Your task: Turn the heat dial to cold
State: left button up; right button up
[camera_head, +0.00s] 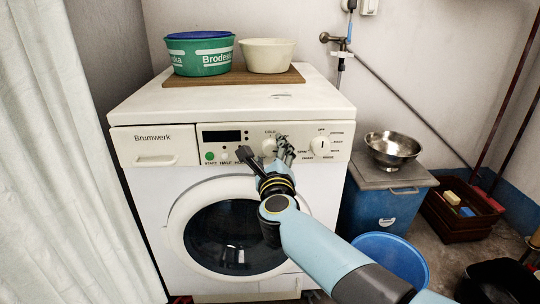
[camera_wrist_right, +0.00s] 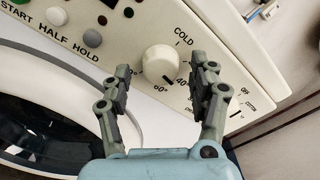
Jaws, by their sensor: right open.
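The heat dial (camera_wrist_right: 160,63) is a round cream knob on the control panel of the white washing machine (camera_head: 150,190). Its dark mark is at the lower right in the right wrist view, near the 40° label, and COLD is printed at its upper right. In the head view the dial (camera_head: 268,146) is partly covered by my gripper. My right gripper (camera_wrist_right: 161,68) is open, with one finger on each side of the dial. I cannot tell whether either finger touches it. My left gripper is not in view.
A second dial (camera_head: 321,146) sits right of the heat dial, and buttons including a green one (camera_head: 210,156) lie left. A green tub (camera_head: 195,55) and a cream bowl (camera_head: 266,55) stand on a board on top. A metal bowl (camera_head: 392,147) is at right.

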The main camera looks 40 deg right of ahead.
jog(key=shift+w+d, duration=0.2)
jog(key=shift+w, duration=0.1)
jog(key=c, duration=1.2)
jog(key=shift+o, duration=0.2)
